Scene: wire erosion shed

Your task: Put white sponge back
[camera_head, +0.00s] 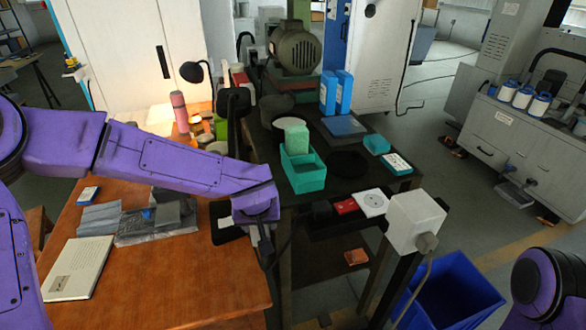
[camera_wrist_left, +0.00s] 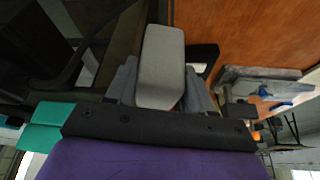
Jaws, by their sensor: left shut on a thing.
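The white sponge (camera_wrist_left: 161,60), a pale grey-white block, is held between the two grey fingers of my left gripper (camera_wrist_left: 160,88) in the left wrist view. The fingers press on its two long sides and its far end sticks out beyond them. In the head view my left gripper (camera_head: 265,245) points down at the gap between the wooden table (camera_head: 190,275) and the dark bench. I cannot make out the sponge in that view. My right gripper is not in view; only part of my right arm shows at the lower right.
A teal bin (camera_head: 304,178) with a green sponge (camera_head: 296,137) stands on the dark bench (camera_head: 392,187). Blue cartons (camera_head: 336,92) and a motor (camera_head: 296,48) are behind it.

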